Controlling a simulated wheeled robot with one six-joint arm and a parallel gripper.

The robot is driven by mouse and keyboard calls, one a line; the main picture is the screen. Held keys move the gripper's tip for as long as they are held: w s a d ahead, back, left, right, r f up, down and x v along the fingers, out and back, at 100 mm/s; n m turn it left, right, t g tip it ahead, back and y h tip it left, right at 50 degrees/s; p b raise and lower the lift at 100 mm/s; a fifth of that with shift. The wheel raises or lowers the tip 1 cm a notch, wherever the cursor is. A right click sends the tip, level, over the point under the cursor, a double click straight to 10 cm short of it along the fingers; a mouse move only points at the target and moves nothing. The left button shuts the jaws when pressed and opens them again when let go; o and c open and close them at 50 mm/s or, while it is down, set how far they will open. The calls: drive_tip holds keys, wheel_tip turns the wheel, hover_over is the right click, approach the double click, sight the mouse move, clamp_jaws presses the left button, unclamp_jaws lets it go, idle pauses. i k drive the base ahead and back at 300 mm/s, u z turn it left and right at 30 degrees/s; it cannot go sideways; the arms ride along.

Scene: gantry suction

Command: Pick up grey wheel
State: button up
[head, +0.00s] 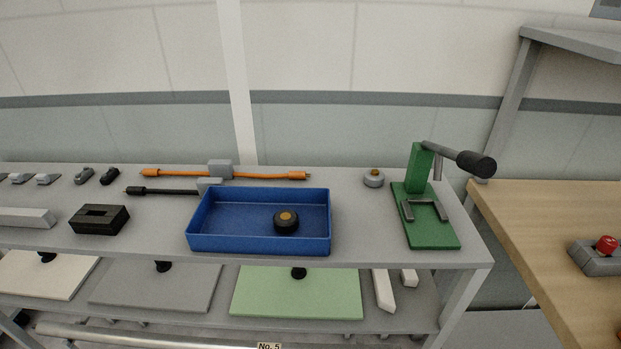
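A grey wheel (374,179) with an orange-brown hub lies on the grey shelf top, toward the back. It is left of the green press and right of the blue tray, apart from both. A black wheel (286,220) with an orange hub lies inside the blue tray (210,236), right of its middle. My gripper is not in view.
A green press (420,168) with a black-ended lever stands at the shelf's right end. Orange (270,175) and black cables, a black block (99,219) and small parts lie left. A wooden table (540,215) carries a red button (607,245).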

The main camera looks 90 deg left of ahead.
sight(374, 177)
drive_tip(key=u, duration=1.9)
